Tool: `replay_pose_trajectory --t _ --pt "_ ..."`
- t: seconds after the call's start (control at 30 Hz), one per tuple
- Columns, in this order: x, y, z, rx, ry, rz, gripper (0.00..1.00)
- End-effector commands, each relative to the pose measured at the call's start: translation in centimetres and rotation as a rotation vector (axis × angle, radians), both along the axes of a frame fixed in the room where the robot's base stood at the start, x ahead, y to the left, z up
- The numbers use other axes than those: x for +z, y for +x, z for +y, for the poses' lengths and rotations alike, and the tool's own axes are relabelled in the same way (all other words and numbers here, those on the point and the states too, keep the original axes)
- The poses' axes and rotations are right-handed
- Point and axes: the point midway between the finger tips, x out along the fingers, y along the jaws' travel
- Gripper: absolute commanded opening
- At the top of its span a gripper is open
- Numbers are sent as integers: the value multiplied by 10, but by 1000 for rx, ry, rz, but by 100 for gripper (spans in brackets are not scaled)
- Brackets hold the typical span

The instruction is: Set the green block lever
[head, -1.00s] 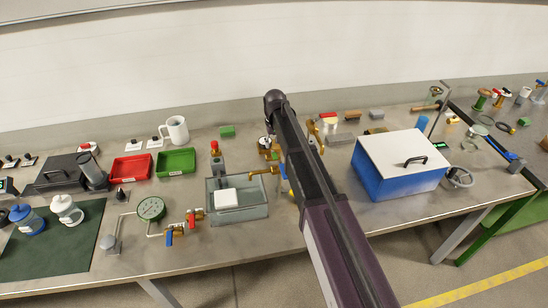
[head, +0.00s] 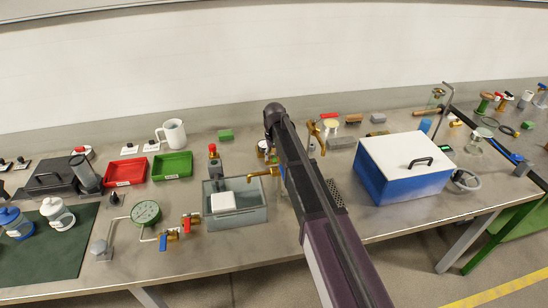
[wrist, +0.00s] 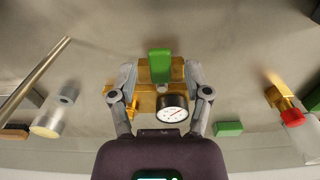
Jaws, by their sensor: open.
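In the wrist view a brass valve block (wrist: 144,103) with a green lever (wrist: 160,62) on it lies between the fingers of my gripper (wrist: 160,74). The lever stands in the middle of the gap, near the fingertips. My gripper is open, with one finger on each side of the block; I cannot tell whether either touches it. A round dial gauge (wrist: 173,107) sits on the block on the palm side. In the head view my arm hides the gripper and most of this fitting.
A loose green block (wrist: 229,128) lies beside the right finger; it also shows in the head view (head: 225,135). A brass piece with a red end (wrist: 287,107) stands farther right. A grey basin (head: 238,214) and a blue box (head: 387,186) flank my arm.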

Motion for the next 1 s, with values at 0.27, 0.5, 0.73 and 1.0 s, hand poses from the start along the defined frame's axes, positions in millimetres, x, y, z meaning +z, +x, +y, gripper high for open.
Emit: replay_pose_trajectory --t 0.27,0.5,0.73,1.0 --pt "0 0 0 1 0 0 39" --pt "0 0 1 1 0 0 0" --pt "0 0 1 -9 0 0 0" --pt "0 -1 5 -91 0 0 0"
